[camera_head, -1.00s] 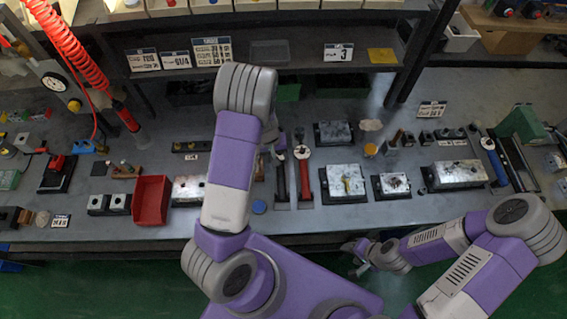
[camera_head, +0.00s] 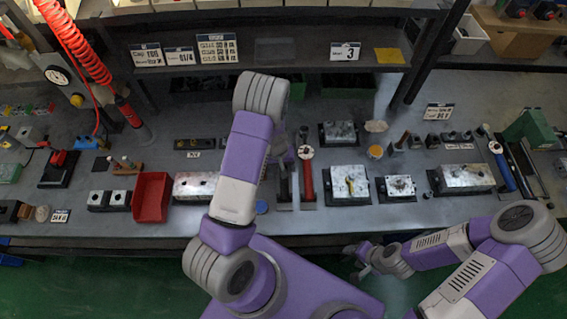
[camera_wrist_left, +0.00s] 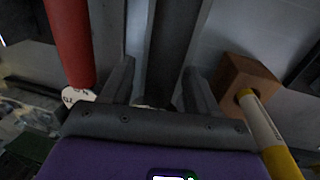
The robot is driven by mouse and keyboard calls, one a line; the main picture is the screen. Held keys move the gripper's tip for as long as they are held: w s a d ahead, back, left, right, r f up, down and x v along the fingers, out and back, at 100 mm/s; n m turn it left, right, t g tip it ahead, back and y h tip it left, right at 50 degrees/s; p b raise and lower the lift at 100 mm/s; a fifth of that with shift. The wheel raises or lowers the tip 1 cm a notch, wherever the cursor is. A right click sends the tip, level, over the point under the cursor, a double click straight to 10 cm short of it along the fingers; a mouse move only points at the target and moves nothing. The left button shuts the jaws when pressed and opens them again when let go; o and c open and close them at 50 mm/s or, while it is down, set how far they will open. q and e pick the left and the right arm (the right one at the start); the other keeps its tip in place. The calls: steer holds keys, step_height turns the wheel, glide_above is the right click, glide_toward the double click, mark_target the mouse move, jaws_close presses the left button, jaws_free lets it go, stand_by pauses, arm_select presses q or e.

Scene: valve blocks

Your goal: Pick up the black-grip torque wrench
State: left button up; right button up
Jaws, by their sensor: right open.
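The black-grip torque wrench (camera_head: 284,189) lies on the bench left of a red-grip wrench (camera_head: 308,182). My left arm and gripper cover its far part in the head view. In the left wrist view, the dark grip (camera_wrist_left: 172,45) runs lengthwise between the fingers of my left gripper (camera_wrist_left: 158,75). The fingers are apart, with a gap visible on the grip's left side. The red grip (camera_wrist_left: 70,40) is left of them. My right gripper (camera_head: 356,256) is open and empty, low in front of the bench.
A wooden block (camera_wrist_left: 248,80) and a yellow handle (camera_wrist_left: 265,130) are close right of the left fingers. A red bin (camera_head: 151,197) and metal valve blocks (camera_head: 347,184) stand on the bench. A blue-grip wrench (camera_head: 503,168) lies far right. A shelf (camera_head: 300,62) overhangs the back.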

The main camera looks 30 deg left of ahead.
arm_select(q)
jaws_close()
